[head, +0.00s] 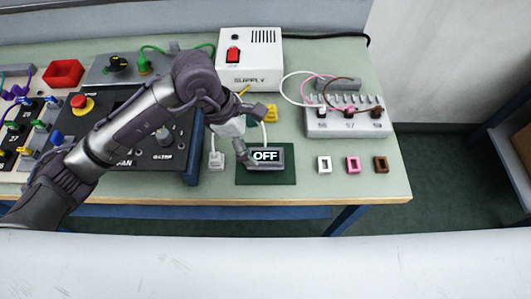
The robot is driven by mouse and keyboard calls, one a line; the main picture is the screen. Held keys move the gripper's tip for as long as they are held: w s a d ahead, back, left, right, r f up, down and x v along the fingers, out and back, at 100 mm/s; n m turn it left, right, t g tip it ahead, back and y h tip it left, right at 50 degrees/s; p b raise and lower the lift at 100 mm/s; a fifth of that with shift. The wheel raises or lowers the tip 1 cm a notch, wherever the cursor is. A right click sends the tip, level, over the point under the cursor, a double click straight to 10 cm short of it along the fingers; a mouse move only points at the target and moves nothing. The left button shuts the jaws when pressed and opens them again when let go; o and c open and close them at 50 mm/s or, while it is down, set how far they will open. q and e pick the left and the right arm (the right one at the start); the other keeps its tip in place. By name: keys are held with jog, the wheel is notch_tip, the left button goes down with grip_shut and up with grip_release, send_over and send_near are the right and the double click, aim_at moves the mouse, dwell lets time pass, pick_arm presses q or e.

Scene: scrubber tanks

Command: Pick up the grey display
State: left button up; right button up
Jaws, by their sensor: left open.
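The grey display (276,164) shows "OFF" in white on a dark screen. It lies on a dark green mat (282,179) near the front edge of the bench. My left gripper (251,133) is open and hangs over the back left of the display. One finger reaches down by the display's left end; I cannot tell whether it touches. My right gripper is not in view.
A white supply box (262,73) stands behind. A grey socket block (345,124) with cables is to the right, with white (324,164), pink (353,164) and brown (380,164) pieces in front. A dark control panel (125,146) lies under my left arm.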

aim_at(265, 154)
pick_arm(q)
jog(key=shift+d+f, duration=0.3)
jog(key=shift+f, duration=0.35)
jog(key=shift+w+d+f, duration=0.1)
jog(key=shift+d+f, duration=0.05)
jog(key=shift+f, duration=0.2)
jog(key=shift+p+x, duration=0.8)
jog(key=shift+x, duration=0.3)
jog(key=x, duration=0.2)
jog(key=shift+w+d+f+p, duration=0.1)
jog(key=shift+d+f+p, duration=0.1)
jog(key=shift+p, duration=0.15)
jog(key=shift+d+f, duration=0.1)
jog(key=shift+f, duration=0.3)
jog(key=shift+c, duration=0.2)
jog(key=c, duration=1.2)
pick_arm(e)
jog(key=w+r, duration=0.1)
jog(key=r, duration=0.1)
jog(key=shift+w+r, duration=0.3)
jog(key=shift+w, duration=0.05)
pick_arm(q)
jog(key=shift+w, duration=0.1)
